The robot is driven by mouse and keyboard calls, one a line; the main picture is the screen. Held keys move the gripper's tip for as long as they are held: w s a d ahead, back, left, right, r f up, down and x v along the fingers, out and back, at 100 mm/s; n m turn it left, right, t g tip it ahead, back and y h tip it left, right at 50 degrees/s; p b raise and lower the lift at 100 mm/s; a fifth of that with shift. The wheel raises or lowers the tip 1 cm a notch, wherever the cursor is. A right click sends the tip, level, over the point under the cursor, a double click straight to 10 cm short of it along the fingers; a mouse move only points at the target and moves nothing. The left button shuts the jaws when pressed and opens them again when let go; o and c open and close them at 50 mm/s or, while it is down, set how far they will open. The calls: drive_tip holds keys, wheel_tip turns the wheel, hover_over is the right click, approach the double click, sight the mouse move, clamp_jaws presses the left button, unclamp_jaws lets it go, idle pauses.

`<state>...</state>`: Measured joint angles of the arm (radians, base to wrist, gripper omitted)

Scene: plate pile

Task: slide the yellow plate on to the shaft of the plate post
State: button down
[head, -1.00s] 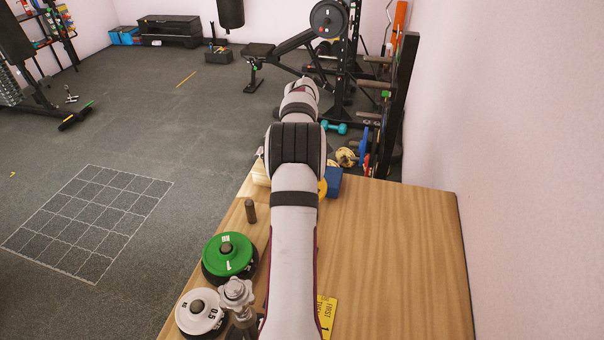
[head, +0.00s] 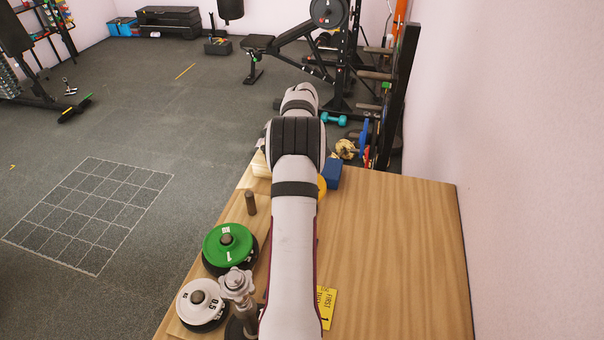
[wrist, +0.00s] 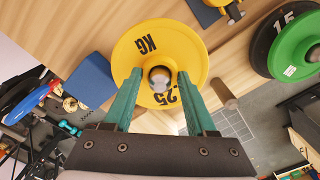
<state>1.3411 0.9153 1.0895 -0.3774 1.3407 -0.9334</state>
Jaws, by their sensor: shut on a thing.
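The yellow plate (wrist: 190,48), marked KG and .25, faces the wrist camera. Only a sliver of its edge (head: 322,187) shows past my arm in the head view. My gripper (wrist: 160,78) has its two teal fingers on either side of the plate's grey centre and is shut on it. A bare upright peg (head: 251,203), which looks like the plate post's shaft, stands at the table's left side. In the wrist view this peg (wrist: 224,95) is just right of the plate, apart from its rim. The plate's underside is hidden.
A green plate (head: 228,249) and a white plate (head: 202,304) sit on pegs nearer the front, beside a metal stand (head: 237,285). A blue block (head: 334,174) is close to the yellow plate. A yellow sign (head: 327,305) lies right of my arm. The table's right side is clear.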

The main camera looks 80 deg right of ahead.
idle(0.6)
drive_tip(key=shift+f, duration=1.9)
drive_tip(key=shift+f, duration=0.2)
drive_tip(key=shift+f, duration=0.7)
drive_tip(key=shift+c, duration=0.6)
unclamp_jaws()
wheel_tip(320, 180, up, 16)
drive_tip(key=shift+f, duration=0.1)
